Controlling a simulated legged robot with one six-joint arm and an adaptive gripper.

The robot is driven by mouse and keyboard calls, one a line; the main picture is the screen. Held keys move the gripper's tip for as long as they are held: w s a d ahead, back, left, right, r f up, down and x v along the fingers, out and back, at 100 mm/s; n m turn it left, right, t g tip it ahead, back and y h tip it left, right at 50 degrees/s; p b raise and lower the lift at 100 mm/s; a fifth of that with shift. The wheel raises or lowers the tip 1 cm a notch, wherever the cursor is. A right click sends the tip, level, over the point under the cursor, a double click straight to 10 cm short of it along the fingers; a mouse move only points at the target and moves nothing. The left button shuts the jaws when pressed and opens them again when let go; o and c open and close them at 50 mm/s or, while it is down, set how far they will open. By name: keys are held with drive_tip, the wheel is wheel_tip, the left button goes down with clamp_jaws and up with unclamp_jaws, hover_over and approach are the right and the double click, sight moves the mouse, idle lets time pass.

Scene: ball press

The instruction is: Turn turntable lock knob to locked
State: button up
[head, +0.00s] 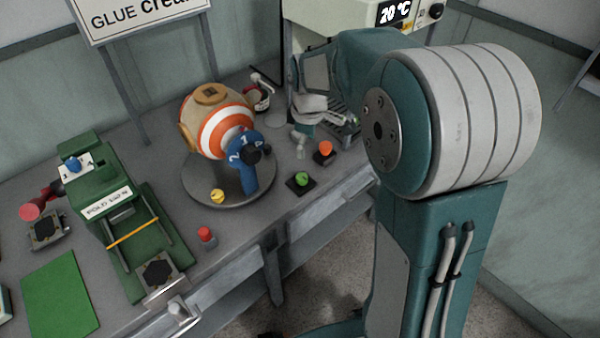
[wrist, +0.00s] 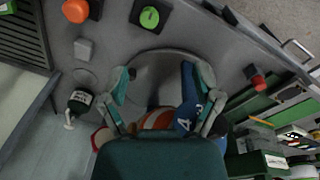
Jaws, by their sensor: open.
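The round grey turntable (head: 200,190) carries an orange-and-white striped ball (head: 208,128) in a stand with a blue numbered arm (head: 245,165). Which knob is the turntable lock is not labelled.
A machine with a temperature display (head: 396,12) stands behind my arm. Some bench surface near the green knob is clear.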

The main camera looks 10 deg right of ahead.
sight(301, 176)
drive_tip(key=w+f, duration=0.1)
drive_tip(key=f, duration=0.4)
drive_tip(key=w+f+n, duration=0.1)
drive_tip(key=f, duration=0.5)
drive_tip(key=w+f+n+g, duration=0.1)
drive_tip(key=w+f, duration=0.1)
drive_tip(key=f, duration=0.4)
clamp_jaws()
